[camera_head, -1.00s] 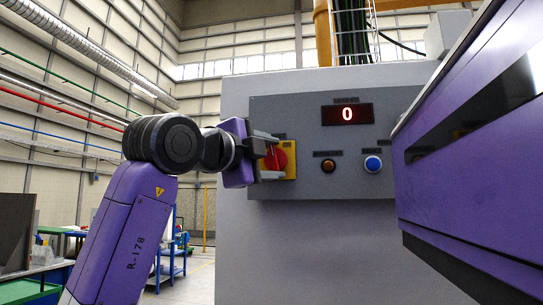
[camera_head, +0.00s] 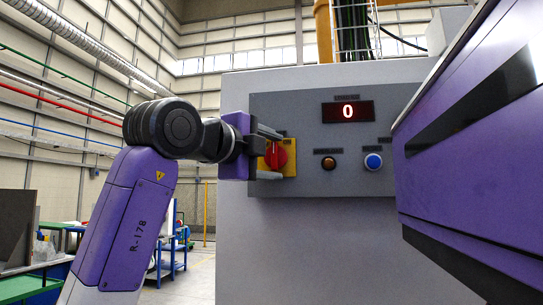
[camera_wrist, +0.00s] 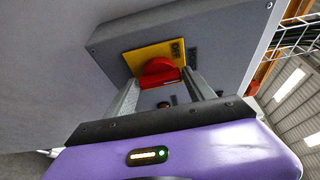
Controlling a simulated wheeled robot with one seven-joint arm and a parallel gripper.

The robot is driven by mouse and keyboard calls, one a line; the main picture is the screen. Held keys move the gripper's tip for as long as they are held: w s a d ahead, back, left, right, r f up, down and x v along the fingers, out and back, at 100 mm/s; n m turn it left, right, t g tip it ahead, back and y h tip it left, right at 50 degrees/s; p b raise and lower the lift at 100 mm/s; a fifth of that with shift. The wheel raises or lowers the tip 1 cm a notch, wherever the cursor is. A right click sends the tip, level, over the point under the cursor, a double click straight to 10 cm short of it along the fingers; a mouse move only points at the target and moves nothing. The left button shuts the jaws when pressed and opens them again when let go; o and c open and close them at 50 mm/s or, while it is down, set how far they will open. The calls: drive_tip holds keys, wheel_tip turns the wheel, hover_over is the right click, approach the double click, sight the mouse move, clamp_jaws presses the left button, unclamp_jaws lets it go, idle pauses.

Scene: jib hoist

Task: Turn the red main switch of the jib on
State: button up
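The red main switch (camera_head: 279,155) is a rotary knob on a yellow plate (camera_head: 289,143) at the left of the grey control panel. In the wrist view the red knob (camera_wrist: 158,72) sits near the fingertips, with an OFF marking on the yellow plate. My gripper (camera_head: 270,154) is at the switch, one finger above and one below it in the head view. In the wrist view its two fingers (camera_wrist: 160,84) stand apart on either side of the knob. It is open; I see no clear contact, and the exact gap is hard to tell.
The panel (camera_head: 310,180) also bears a red display (camera_head: 348,111) reading 0, an amber button (camera_head: 328,163) and a blue button (camera_head: 373,161). It is fixed to a large grey cabinet (camera_head: 300,250). Cables (camera_head: 350,30) rise behind it.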

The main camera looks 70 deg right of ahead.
drive_tip(key=shift+o, duration=0.9)
drive_tip(key=b+v, duration=0.1)
drive_tip(key=v, duration=0.7)
drive_tip(key=shift+b, duration=0.4)
drive_tip(key=shift+d+r, duration=0.1)
